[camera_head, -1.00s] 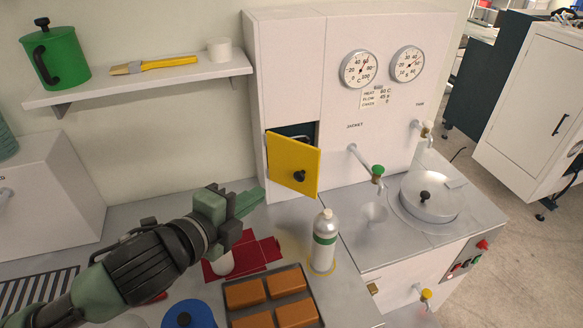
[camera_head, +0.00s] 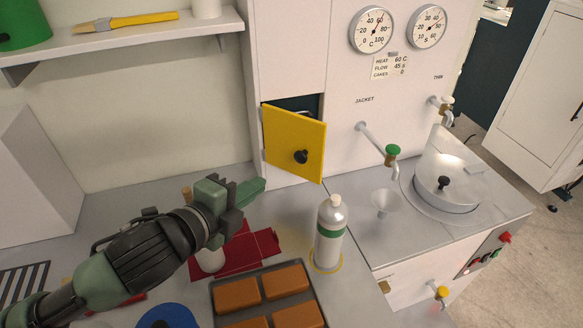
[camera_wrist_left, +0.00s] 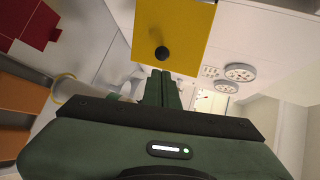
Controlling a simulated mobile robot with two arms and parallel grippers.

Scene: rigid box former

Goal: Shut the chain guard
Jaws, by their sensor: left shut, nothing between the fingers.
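The chain guard (camera_head: 293,142) is a yellow square door with a round black knob (camera_head: 301,157) on the white machine. It stands ajar, hinged at its left edge, with a dark opening showing behind its top. My left gripper (camera_head: 262,187) is shut and empty, below and left of the door, apart from it. In the left wrist view the yellow door (camera_wrist_left: 172,25) and its knob (camera_wrist_left: 162,53) lie ahead of the closed fingers (camera_wrist_left: 161,75). My right gripper is not in view.
A silver bottle with a green band (camera_head: 330,232) stands right of my left gripper. A tray of brown blocks (camera_head: 299,312) and a dark red flat piece (camera_head: 262,246) lie on the counter. A jacket valve (camera_head: 378,143) sticks out right of the door.

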